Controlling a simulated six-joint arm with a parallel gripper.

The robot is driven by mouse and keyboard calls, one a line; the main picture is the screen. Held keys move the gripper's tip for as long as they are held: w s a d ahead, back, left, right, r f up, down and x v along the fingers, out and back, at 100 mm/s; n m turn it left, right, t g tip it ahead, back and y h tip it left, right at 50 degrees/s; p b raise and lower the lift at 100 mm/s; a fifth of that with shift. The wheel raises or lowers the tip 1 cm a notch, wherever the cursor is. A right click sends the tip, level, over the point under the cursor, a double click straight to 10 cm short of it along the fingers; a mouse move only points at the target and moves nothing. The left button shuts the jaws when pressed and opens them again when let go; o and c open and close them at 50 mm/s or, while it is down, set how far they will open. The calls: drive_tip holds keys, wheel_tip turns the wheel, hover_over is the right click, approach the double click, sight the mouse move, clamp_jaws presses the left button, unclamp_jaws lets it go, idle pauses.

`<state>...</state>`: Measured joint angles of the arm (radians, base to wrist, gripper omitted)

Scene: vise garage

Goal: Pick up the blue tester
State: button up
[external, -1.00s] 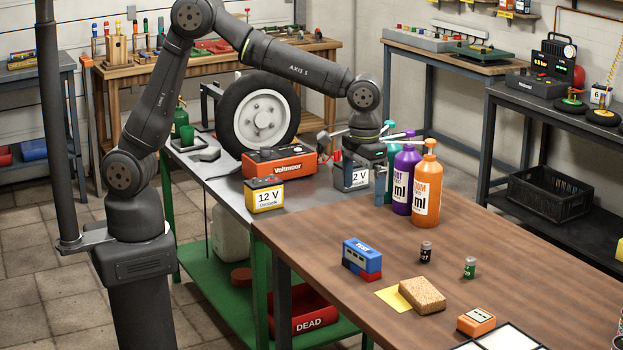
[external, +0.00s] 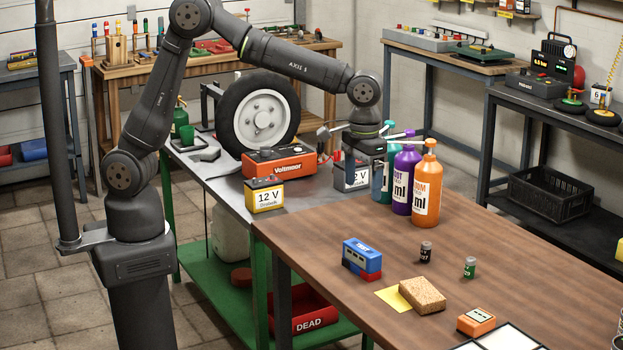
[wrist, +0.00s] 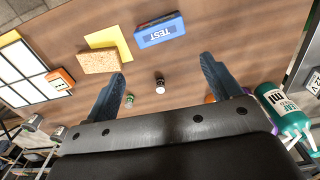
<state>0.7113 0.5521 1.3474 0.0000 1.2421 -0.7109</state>
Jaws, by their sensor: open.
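In the external view my gripper hangs high beside the spray bottles, behind and above the tester. Its fingers are hard to make out there against the bottles and the battery.
Teal, purple (external: 404,180) and orange (external: 426,190) bottles stand close to my gripper. A 12 V battery (external: 264,196) and red Voltmoor box (external: 280,162) stand behind.

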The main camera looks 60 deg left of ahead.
drive_tip(key=c, duration=0.4)
drive_tip(key=m+h, duration=0.4)
drive_tip(key=m, duration=1.3)
approach(362, 248)
drive_tip(key=shift+h, duration=0.3)
drive_tip(key=x, duration=1.2)
drive_tip(key=shift+a+f, duration=0.15)
drive_tip(key=shift+a, duration=0.2)
